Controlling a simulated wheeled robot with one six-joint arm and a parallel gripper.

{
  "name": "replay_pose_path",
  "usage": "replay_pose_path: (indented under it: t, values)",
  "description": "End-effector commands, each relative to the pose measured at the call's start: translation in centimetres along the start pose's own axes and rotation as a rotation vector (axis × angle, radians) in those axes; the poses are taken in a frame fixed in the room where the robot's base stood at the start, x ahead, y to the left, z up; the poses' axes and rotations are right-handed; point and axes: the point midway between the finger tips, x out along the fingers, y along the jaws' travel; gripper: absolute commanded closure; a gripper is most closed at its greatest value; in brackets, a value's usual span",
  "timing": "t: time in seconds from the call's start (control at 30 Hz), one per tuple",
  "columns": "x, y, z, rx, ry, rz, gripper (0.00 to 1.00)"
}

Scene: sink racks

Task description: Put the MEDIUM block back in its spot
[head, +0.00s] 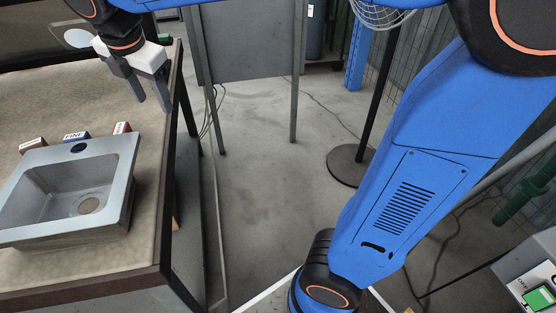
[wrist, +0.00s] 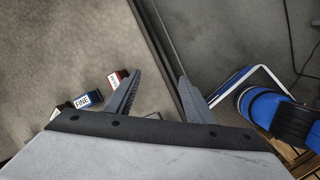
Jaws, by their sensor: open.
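Three small labelled blocks stand in a row on the table behind the sink. The left one is brownish red with a white label (head: 33,144), the middle one is blue and reads FINE (head: 76,136), and the right one is red (head: 122,128). I cannot read MEDIUM on any of them. In the wrist view the blue FINE block (wrist: 90,99) and the red block (wrist: 118,76) lie left of my fingers. My gripper (head: 151,96) is open and empty, above the table's right edge, apart from the blocks. Its fingers also show in the wrist view (wrist: 161,80).
A grey metal sink (head: 118,166) with a drain sits at the front of the table (head: 100,262). The table's dark right edge drops to an open concrete floor (head: 262,200). A grey panel (head: 250,40) stands beyond. Bare table lies behind the blocks.

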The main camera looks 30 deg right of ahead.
Motion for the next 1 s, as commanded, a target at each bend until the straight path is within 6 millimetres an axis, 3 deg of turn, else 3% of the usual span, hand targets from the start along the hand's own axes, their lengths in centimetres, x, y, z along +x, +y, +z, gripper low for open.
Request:
replay_pose_path:
  t: [0.1, 0.3, 0.6, 0.8, 1.0]
  values:
    - [0.5, -5.2, 2.3, 0.296, 0.017, 0.004, 0.51]
    - [1.7, -13.3, 4.1, 0.803, 0.047, 0.008, 0.51]
    - [4.5, -24.7, 3.6, 1.566, 0.093, 0.017, 0.51]
    - [6.6, -30.0, 2.0, 1.982, 0.123, 0.024, 0.51]
    - [7.7, -32.1, 1.1, 2.174, 0.141, 0.027, 0.51]
